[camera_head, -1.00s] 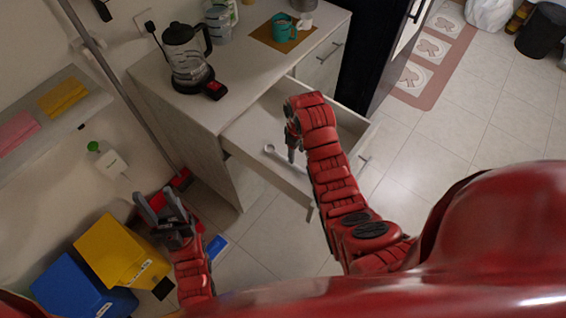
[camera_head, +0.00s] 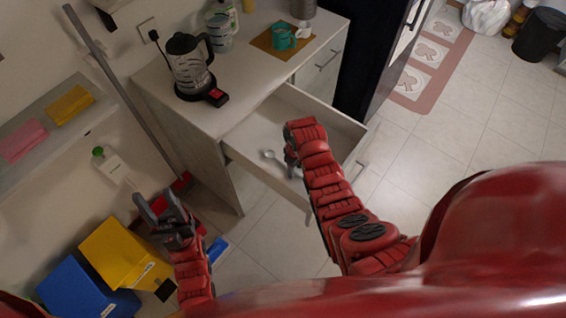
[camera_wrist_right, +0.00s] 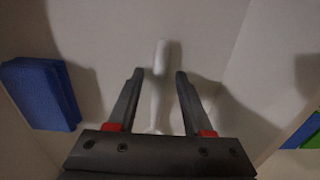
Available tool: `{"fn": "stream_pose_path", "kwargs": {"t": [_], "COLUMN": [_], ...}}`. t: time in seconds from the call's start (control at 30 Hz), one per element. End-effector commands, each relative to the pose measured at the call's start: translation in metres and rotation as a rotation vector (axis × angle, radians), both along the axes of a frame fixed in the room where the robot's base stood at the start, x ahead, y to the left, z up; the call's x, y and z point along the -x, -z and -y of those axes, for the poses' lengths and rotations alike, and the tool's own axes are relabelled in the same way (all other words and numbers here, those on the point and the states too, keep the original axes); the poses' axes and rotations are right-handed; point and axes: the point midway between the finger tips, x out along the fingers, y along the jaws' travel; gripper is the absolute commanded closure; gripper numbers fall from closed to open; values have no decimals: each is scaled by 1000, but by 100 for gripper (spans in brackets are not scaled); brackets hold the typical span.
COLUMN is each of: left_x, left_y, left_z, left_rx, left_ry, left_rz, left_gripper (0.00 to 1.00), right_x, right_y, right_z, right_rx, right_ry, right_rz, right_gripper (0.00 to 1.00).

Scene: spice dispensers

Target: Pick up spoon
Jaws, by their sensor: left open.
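A pale spoon (camera_head: 269,154) lies in the open drawer (camera_head: 318,106), its bowl showing left of my right gripper. My right gripper (camera_head: 290,168) reaches down into the drawer over the spoon's handle. In the right wrist view the spoon (camera_wrist_right: 160,58) runs lengthwise between the two fingers of my right gripper (camera_wrist_right: 159,74). The fingers are apart, with a gap on both sides of the spoon. How far they are above the drawer bottom is hard to tell. My left gripper (camera_head: 155,200) is open and empty, away to the left above the floor.
The drawer walls surround the right gripper. On the counter (camera_head: 250,62) stand a kettle (camera_head: 190,66) and a teal mug (camera_head: 284,37). A blue item (camera_wrist_right: 40,93) shows at the left of the right wrist view. Yellow (camera_head: 124,252) and blue (camera_head: 85,288) bins stand near the left gripper.

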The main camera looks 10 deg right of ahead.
Motion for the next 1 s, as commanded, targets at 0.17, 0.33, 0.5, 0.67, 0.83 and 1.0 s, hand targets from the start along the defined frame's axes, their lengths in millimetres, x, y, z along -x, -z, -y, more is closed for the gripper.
{"fn": "stream_pose_path", "kwargs": {"t": [0.17,0.33,0.5,0.67,0.83,1.0], "left_x": [0,0,0,0,0,0], "left_y": [0,0,0,0,3,9], "left_z": [0,0,0,0,0,0], "left_rx": [0,0,0,0,0,0], "left_ry": [0,0,0,0,0,0], "left_rz": [0,0,0,0,0,0], "left_gripper": [50,50,50,50,50,50], "right_x": [0,0,0,0,-1,-2], "right_y": [0,0,0,0,-4,-18], "right_z": [0,0,0,0,0,0], "right_rx": [0,0,0,0,0,-1], "right_ry": [0,0,0,0,1,1], "right_rz": [0,0,0,0,4,6], "right_gripper": [84,100,100,100,100,100]}}
